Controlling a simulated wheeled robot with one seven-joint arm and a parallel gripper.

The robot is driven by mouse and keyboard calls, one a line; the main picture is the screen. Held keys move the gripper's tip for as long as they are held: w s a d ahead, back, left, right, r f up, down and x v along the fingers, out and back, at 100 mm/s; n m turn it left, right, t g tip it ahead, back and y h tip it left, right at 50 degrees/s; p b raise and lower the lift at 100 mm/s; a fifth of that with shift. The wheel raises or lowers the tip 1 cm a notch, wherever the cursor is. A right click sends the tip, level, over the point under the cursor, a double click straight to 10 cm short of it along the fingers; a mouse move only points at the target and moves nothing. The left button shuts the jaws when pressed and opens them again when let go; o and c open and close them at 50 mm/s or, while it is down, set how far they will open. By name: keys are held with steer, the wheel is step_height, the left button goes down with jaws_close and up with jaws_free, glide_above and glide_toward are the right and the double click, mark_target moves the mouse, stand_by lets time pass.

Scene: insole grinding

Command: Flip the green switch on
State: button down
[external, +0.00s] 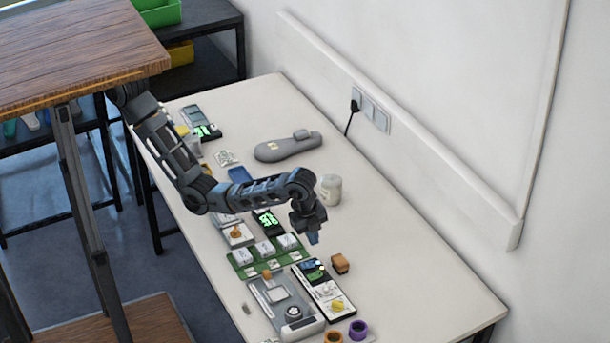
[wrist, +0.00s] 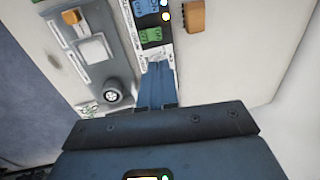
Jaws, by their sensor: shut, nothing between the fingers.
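The green switch (external: 315,274) sits on a narrow black and white panel (external: 322,290) on the table, beside a blue switch (external: 308,265). In the wrist view the green switch (wrist: 151,36) shows near the top, below the blue switch (wrist: 145,8), with marks on its face too small to read. My gripper (external: 313,239) points down above the far end of the panel. In the wrist view its blue fingers (wrist: 157,75) are shut and empty, over the panel below the green switch. The panel's lower part is hidden there.
A grey device with a knob (external: 293,312) stands left of the panel. A brown block (external: 340,263) lies close on the right. Purple (external: 358,329) and orange rings lie near the panel's front end. The table's right side (external: 410,270) is clear.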

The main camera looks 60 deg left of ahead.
mark_target(320, 272)
steer(key=f, duration=0.4)
steer(key=w+f, duration=0.1)
steer(key=f, duration=0.3)
steer(key=w+f+b, duration=0.1)
steer(key=f, duration=0.3)
steer(key=shift+w+f, duration=0.1)
steer(key=shift+f, duration=0.25)
